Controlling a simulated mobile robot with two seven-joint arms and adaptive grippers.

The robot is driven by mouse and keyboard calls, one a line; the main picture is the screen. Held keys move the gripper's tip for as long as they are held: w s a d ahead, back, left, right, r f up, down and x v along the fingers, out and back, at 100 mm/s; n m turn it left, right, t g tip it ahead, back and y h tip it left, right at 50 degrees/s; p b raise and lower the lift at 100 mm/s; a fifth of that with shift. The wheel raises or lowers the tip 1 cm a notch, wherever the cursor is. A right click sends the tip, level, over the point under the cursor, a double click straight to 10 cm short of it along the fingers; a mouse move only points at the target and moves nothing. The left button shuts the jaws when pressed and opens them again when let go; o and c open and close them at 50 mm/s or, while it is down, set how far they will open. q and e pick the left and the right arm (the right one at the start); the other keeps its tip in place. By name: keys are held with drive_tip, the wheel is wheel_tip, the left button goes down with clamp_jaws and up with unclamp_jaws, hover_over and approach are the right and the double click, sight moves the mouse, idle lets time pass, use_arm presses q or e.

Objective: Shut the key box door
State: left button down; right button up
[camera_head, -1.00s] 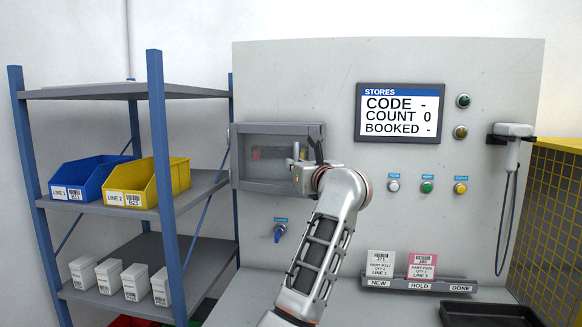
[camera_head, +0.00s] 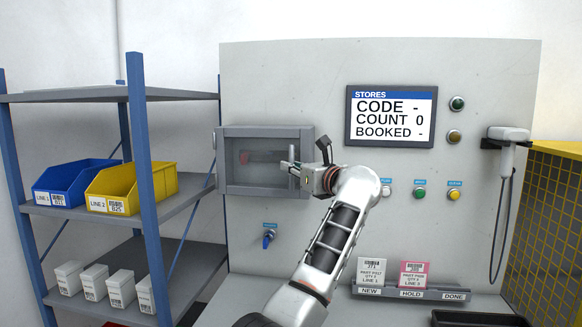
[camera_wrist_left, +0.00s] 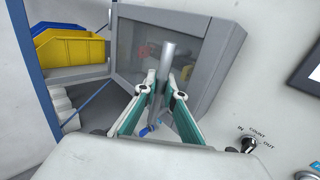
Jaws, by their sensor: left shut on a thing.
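The key box (camera_head: 222,175) is a grey box on the wall panel, with a framed, see-through door (camera_head: 262,131). Something red shows through its window. In the left wrist view the door (camera_wrist_left: 197,65) fills the upper middle, with a pale upright bar handle (camera_wrist_left: 167,62) in front of it. My left gripper (camera_head: 291,168) is at the right part of the door. Its two fingers (camera_wrist_left: 160,95) are on either side of the handle and shut on it. The door looks close to the box front; I cannot tell whether it is flush. My right gripper is not in view.
A shelf rack (camera_head: 143,190) with blue (camera_head: 62,185) and yellow (camera_head: 150,180) bins stands left of the box. A blue-handled knob (camera_head: 268,240) is below the box. A screen (camera_head: 391,116), buttons and a card rack (camera_head: 411,294) are to the right.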

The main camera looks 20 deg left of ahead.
use_arm(q)
drive_tip(key=shift+r, duration=0.1)
drive_tip(key=c, duration=2.1)
unclamp_jaws()
drive_tip(key=shift+w, duration=0.1)
drive_tip(key=shift+w+d, duration=0.1)
drive_tip(key=shift+w, duration=0.1)
drive_tip(key=shift+s, duration=0.1)
wheel_tip(320, 180, up, 10)
drive_tip(key=shift+f, duration=0.1)
